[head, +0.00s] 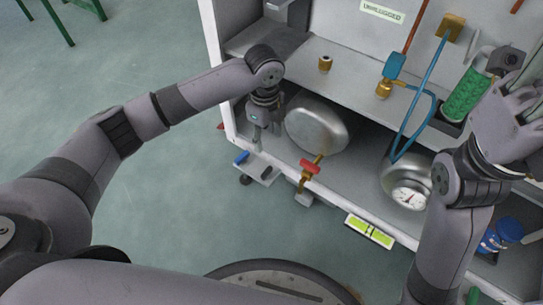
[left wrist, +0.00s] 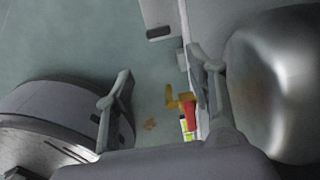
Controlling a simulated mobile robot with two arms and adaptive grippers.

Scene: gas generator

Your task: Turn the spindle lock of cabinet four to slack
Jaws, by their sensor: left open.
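The cabinet (head: 330,62) stands open at the right of the head view; no number four shows on it. I cannot tell which part is its spindle lock. A brass valve with a red handle (head: 310,167) sits at the cabinet's front lower edge; it also shows between my fingers in the left wrist view (left wrist: 187,103), farther off. A small blue-handled part (head: 240,157) is at the lower left corner. My left gripper (head: 259,133) is open, pointing down beside the silver tank (head: 317,122). My right gripper (head: 505,85) is at the right edge, its jaw state unclear.
A steel vessel with a gauge (head: 409,194), a green coil (head: 467,95), a blue hose (head: 432,68) and a brass fitting (head: 325,63) fill the cabinet. A yellow-green level plate (head: 370,231) is on the front edge. The floor (head: 160,195) at the left is clear.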

